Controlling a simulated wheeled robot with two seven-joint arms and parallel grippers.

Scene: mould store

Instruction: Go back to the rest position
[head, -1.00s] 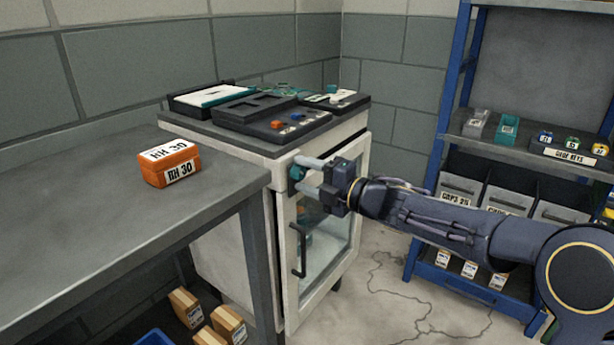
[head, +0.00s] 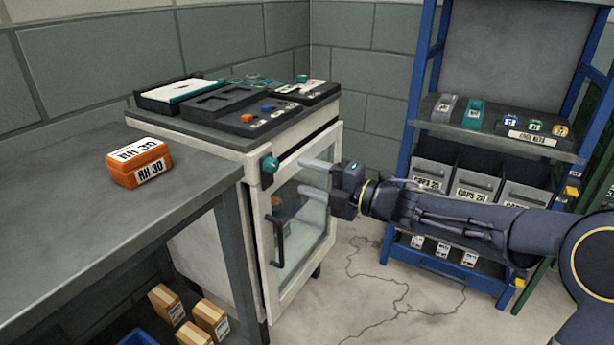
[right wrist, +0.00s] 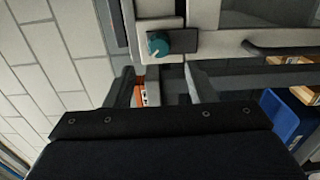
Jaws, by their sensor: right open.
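My right gripper (head: 303,177) is open and empty, in front of the white cabinet (head: 205,245). Its two fingers point left, to the right of the teal knob (head: 270,165) on the cabinet's front and apart from it. In the right wrist view, the open fingers (right wrist: 160,85) show below the teal knob (right wrist: 158,43), with nothing held between them. The glass door (head: 315,215) looks shut; its dark handle (head: 278,238) stands below the knob. My left gripper is not in view.
An orange box (head: 139,163) sits on the grey bench (head: 60,235) at left. Trays and a control panel lie on the cabinet top (head: 190,132). A blue shelf rack (head: 415,120) with bins stands behind my right arm. Cardboard boxes (head: 212,318) are under the bench. Cracked floor lies between cabinet and rack.

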